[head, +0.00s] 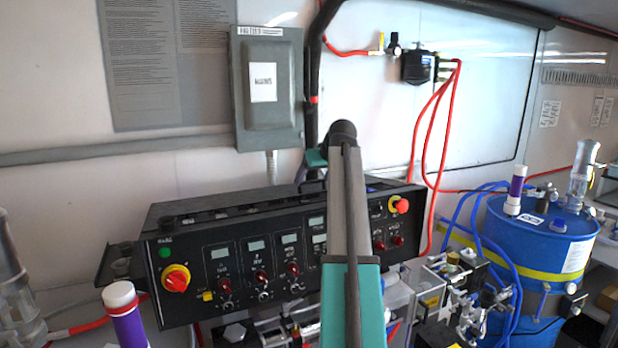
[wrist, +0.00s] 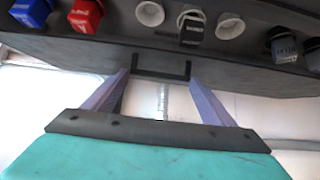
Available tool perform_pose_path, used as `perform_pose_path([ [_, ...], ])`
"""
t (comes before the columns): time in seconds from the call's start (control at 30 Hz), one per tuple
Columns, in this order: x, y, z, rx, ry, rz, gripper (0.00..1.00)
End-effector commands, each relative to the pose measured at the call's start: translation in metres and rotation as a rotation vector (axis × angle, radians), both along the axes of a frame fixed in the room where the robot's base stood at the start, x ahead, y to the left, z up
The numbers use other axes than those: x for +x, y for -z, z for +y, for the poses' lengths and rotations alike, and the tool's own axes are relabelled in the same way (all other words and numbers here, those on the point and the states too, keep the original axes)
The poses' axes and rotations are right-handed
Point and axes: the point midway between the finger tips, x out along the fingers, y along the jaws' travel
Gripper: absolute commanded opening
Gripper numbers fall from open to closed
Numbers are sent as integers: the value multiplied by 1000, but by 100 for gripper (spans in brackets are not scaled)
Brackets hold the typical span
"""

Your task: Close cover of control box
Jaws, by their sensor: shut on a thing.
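The black control box (head: 175,255) stands in the middle of the head view, its front full of knobs and small displays. Its dark top part (wrist: 80,52) fills the upper wrist view and carries a thin black handle (wrist: 161,72) at its edge. In the head view my gripper (head: 303,178) is at the box's rear top edge, partly hidden by my arm. How far the cover stands open cannot be told.
Blue, red and white connectors (wrist: 150,13) line the top part close to the handle. A grey wall box (head: 270,110) hangs behind. A blue drum (head: 535,265) and red and blue hoses are at right. A purple-banded cylinder (head: 126,318) stands front left.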

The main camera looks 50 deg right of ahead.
Motion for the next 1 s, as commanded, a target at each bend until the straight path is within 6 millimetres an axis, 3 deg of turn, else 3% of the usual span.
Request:
perform_pose_path([
  [0.1,-25,-3,12,1,-2,0,38],
  [0.4,-70,-12,30,2,-2,0,38],
  [0.63,-86,-16,36,2,-4,0,38],
  [1.0,-90,-16,37,4,-4,3,38],
])
